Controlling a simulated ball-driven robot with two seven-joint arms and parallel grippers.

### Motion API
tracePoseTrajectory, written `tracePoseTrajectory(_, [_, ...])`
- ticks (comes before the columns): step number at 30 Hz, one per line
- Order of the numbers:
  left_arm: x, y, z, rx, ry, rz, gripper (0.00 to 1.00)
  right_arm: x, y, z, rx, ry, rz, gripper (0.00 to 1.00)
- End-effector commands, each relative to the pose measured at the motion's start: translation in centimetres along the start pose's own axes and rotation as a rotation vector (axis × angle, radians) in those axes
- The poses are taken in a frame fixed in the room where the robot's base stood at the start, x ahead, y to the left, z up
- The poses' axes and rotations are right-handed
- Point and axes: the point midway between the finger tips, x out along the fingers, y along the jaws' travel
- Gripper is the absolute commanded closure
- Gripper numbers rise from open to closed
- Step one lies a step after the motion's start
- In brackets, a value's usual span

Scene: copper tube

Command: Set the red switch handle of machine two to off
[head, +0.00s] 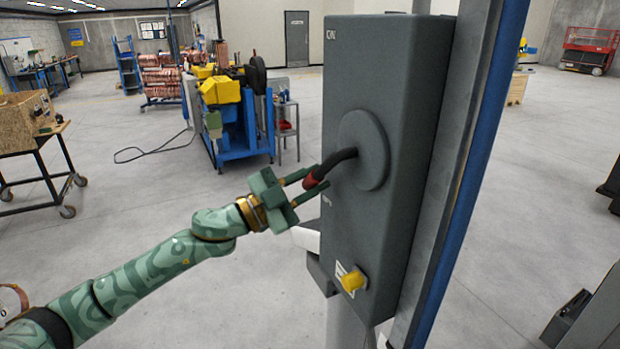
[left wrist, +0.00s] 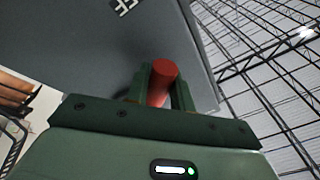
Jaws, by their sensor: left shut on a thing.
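The grey switch box (head: 385,120) stands on a post in the middle of the head view, with "ON" lettered at its top. From its round hub (head: 372,150) a bent black lever reaches left and slightly down, ending in the red switch handle (head: 310,182). My left gripper (head: 319,178) is shut on the red handle, one finger on each side. In the left wrist view the red handle (left wrist: 163,80) sits between the two fingers (left wrist: 160,90), with the grey box behind. White lettering at the top of that view is cut off. My right gripper is not in view.
A yellow knob (head: 352,281) sticks out low on the box. A blue and grey post (head: 455,190) stands right behind the box. A blue machine cart (head: 245,130) and a wooden-topped table (head: 30,140) stand farther back left. Open floor lies between.

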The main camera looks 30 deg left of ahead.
Motion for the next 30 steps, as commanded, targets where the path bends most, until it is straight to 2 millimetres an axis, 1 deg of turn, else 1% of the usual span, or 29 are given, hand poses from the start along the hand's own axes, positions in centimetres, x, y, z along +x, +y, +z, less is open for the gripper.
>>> tracePoseTrajectory(1, [0.0, 0.3, 0.1, -0.009, -0.001, 0.004, 1.0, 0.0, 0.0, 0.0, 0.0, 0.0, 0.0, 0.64])
tracePoseTrajectory(6, [-0.1, 0.3, 0.1, -0.01, -0.002, 0.005, 1.0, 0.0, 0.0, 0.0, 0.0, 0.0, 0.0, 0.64])
tracePoseTrajectory(7, [-0.1, 0.4, 0.1, -0.01, -0.002, 0.006, 0.74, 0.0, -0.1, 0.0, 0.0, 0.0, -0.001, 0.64])
tracePoseTrajectory(8, [-0.1, 0.4, 0.1, -0.01, -0.002, 0.006, 0.66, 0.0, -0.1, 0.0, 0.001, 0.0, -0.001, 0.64])
tracePoseTrajectory(9, [-0.1, 0.3, 0.1, -0.009, -0.002, 0.006, 0.55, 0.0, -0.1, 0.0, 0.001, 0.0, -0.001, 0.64])
tracePoseTrajectory(17, [-0.1, 0.2, 0.1, -0.005, -0.001, 0.004, 0.55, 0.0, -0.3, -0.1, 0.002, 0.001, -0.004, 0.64])
tracePoseTrajectory(20, [-0.5, 0.2, 0.2, -0.005, -0.002, 0.003, 0.55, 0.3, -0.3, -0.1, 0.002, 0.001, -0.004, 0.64])
tracePoseTrajectory(23, [-1.9, 0.4, 0.4, -0.006, -0.004, 0.004, 0.55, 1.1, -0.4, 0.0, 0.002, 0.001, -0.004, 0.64])
tracePoseTrajectory(30, [-7.5, 0.8, 0.6, -0.008, -0.006, 0.007, 0.55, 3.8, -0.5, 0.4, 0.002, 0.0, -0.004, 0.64])
